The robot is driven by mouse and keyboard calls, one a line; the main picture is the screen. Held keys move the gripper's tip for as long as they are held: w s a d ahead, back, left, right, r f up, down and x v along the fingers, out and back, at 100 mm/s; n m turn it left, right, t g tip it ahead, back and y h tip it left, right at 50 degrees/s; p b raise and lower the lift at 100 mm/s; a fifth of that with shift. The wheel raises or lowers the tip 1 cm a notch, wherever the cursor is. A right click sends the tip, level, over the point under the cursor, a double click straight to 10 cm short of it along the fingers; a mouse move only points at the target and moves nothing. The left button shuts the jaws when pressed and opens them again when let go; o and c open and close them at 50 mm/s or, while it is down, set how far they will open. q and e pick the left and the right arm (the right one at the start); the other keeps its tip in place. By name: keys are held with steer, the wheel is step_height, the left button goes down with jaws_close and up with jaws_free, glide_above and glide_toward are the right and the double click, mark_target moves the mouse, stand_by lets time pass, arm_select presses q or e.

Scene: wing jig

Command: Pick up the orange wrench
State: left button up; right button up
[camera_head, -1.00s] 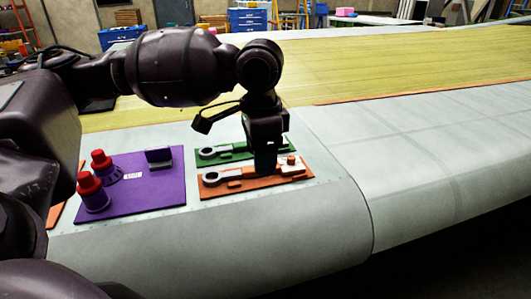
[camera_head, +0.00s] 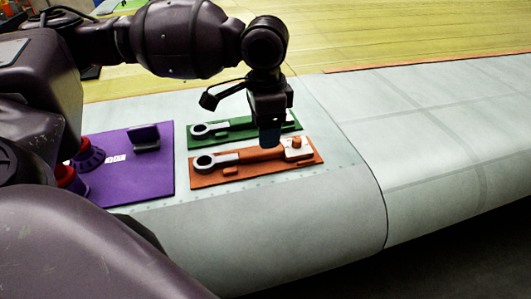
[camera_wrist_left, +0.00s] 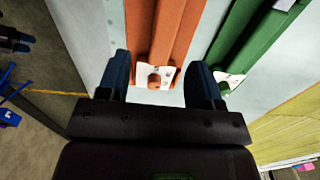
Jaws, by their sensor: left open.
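The orange wrench (camera_head: 249,155) lies on the orange board (camera_head: 230,179) on the grey wing skin in the head view, its grey ring end to the left. My left gripper (camera_head: 270,138) hangs pointing down at the right part of its handle, and the handle shows just below the fingertips. In the left wrist view the open fingers (camera_wrist_left: 162,80) stand on either side of the orange board's end with its white patch (camera_wrist_left: 152,74) and orange peg. Nothing shows held between them. My right gripper is not in view.
A green board (camera_head: 233,131) with a similar wrench lies close behind. A purple board (camera_head: 150,178) with a dark upright holder and red-topped parts is on the left. The wing skin to the right (camera_head: 430,140) is clear.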

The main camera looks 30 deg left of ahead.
mark_target(254, 155)
arm_select(q)
steer(key=shift+w+f+b, duration=0.15)
steer(key=shift+f+b, duration=0.05)
steer(key=shift+f, duration=1.25)
steer(key=shift+w+f+b, duration=0.1)
steer(key=shift+f+b, duration=0.1)
steer(key=shift+f, duration=1.25)
steer(key=shift+r, duration=0.1)
jaws_close()
